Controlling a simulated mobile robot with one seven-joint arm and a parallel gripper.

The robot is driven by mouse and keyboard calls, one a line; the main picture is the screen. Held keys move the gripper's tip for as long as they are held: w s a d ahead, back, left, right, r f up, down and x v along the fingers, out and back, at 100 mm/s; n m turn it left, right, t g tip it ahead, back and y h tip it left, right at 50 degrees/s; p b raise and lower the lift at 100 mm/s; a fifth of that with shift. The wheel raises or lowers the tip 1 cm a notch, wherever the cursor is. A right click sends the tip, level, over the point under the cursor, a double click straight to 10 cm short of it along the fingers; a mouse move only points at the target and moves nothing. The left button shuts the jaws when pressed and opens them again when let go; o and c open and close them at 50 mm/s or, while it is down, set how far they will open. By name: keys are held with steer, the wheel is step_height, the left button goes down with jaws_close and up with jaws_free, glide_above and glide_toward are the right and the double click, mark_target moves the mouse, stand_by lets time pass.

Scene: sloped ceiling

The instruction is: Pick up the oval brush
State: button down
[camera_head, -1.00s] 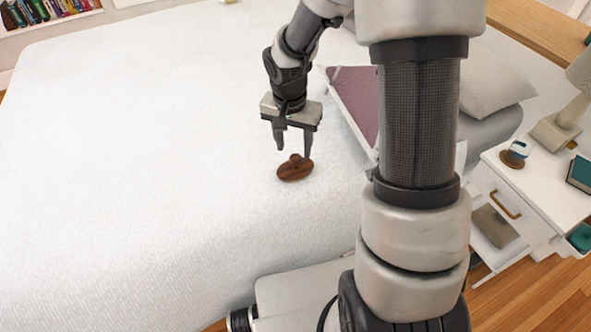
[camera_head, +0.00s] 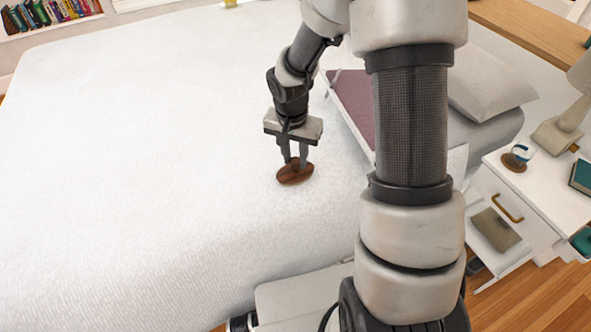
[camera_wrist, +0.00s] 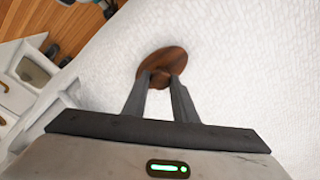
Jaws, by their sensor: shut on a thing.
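The oval brush (camera_head: 295,175) is a small brown wooden oval with a raised knob on top. It is on the white bed (camera_head: 150,180), near the bed's front right part. My gripper (camera_head: 296,163) points down from above, with its fingers shut on the brush's knob. In the wrist view the brush (camera_wrist: 163,60) shows at the top middle, with the fingertips of my gripper (camera_wrist: 160,82) on either side of its knob, partly hiding it. I cannot tell whether the brush is lifted off the cover.
The bed left of the brush is clear.

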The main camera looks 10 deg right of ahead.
mark_target(295, 161)
step_height(295, 161, up, 10)
steer(key=p, duration=0.2)
stand_by(0.3)
